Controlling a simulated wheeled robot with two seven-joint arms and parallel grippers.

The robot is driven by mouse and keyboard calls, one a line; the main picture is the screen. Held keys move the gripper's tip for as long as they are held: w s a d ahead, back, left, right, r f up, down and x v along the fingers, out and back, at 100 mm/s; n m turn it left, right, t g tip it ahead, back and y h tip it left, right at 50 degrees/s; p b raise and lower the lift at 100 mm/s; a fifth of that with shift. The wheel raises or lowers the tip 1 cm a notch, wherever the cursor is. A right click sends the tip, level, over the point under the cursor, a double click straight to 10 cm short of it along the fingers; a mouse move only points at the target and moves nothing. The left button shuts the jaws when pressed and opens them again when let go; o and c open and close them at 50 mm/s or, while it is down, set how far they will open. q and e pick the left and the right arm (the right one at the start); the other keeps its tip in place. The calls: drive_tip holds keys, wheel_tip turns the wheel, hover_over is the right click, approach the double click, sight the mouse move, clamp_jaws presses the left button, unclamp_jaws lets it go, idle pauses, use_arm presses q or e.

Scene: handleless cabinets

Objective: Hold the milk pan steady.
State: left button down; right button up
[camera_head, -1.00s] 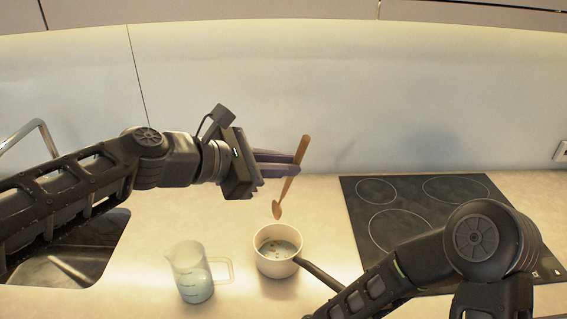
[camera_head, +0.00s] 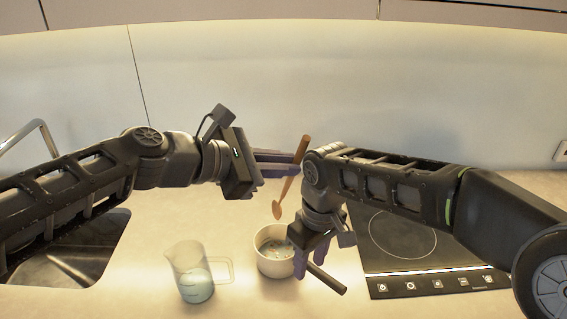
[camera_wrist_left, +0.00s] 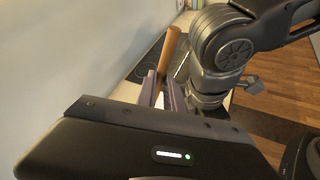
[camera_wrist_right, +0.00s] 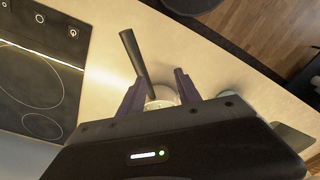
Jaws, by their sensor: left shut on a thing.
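The white milk pan (camera_head: 272,265) stands on the counter with a greyish content inside; its dark handle (camera_head: 328,281) points to the lower right. My right gripper (camera_head: 311,258) points down at the pan's handle side and covers part of the rim. In the right wrist view its fingers (camera_wrist_right: 158,88) are apart, with the handle (camera_wrist_right: 133,55) beside the left finger and part of the pan (camera_wrist_right: 163,98) between them. Whether it touches the handle I cannot tell. My left gripper (camera_head: 291,163) is shut on a wooden spoon (camera_head: 283,191), held tilted above the pan.
A clear measuring jug (camera_head: 195,275) with bluish liquid stands left of the pan. A black cooktop (camera_head: 405,262) lies to the right, partly behind my right arm. A sink (camera_head: 70,265) is at the left. The wall (camera_head: 330,90) rises behind the counter.

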sight(325, 274)
drive_tip(key=shift+h, duration=0.4)
drive_tip(key=d+r, duration=0.1)
drive_tip(key=d, duration=0.1)
drive_tip(key=d+r, duration=0.1)
drive_tip(key=d, duration=0.1)
drive_tip(key=shift+w+r, duration=0.15)
drive_tip(key=shift+r, duration=0.25)
drive_tip(key=shift+a+f, duration=0.1)
drive_tip(key=shift+f, duration=0.05)
drive_tip(key=shift+f, duration=4.45)
drive_tip(key=shift+c, duration=0.4)
clamp_jaws()
drive_tip(key=shift+w+r, duration=0.1)
